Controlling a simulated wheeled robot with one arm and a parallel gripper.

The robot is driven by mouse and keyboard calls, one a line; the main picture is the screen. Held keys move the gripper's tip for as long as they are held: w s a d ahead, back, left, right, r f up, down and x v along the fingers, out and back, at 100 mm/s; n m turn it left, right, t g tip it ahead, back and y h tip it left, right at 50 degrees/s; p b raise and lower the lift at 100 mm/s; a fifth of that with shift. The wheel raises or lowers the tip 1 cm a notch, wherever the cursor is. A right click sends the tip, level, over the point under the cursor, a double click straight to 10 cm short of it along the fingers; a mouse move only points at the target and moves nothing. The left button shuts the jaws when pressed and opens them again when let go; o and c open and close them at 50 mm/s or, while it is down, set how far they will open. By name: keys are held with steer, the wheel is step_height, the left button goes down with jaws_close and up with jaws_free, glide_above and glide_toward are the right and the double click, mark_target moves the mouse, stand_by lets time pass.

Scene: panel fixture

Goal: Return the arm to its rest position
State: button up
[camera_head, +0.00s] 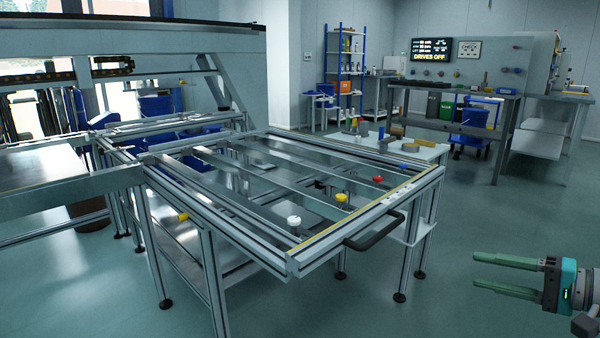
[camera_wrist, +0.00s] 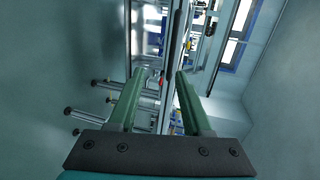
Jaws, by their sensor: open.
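My gripper (camera_head: 506,274) shows at the lower right edge of the head view, with two green fingers pointing left. The fingers are apart with nothing between them. In the wrist view the fingers of my gripper (camera_wrist: 157,82) also stand apart and empty, with the panel fixture seen beyond them. The panel fixture (camera_head: 365,213) is a metal frame on legs in the middle of the head view, with a black handle (camera_head: 375,230) on its near right side. My gripper is to the right of the frame, clear of it. Most of my arm is out of view.
White, red and yellow knobs sit on the frame; the white knob (camera_head: 293,221) is nearest. A small white table (camera_head: 425,150) with parts stands behind it. A workbench (camera_head: 505,105) is at the back right. The floor (camera_head: 450,225) between frame and gripper is clear.

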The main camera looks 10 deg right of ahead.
steer(key=s+a+f+n+g+p, duration=0.1)
steer(key=a+f+n+g+p, duration=0.3)
steer(key=a, duration=0.7)
steer(key=a+r+n+g+b, duration=0.15)
steer(key=a+g, duration=0.35)
steer(key=a, duration=0.7)
steer(key=s+a+f+n+g+h+p, duration=0.3)
steer(key=s+a+f+g+h, duration=0.1)
steer(key=s+a, duration=0.25)
steer(key=s+d+f+n+g+h+p, duration=0.1)
steer(key=s+d+h, duration=0.3)
steer(key=s, duration=0.6)
steer(key=shift+s+f+n+h+p, duration=0.2)
steer(key=shift+f+n+h+p, duration=0.25)
steer(key=shift+f+h+p, duration=0.2)
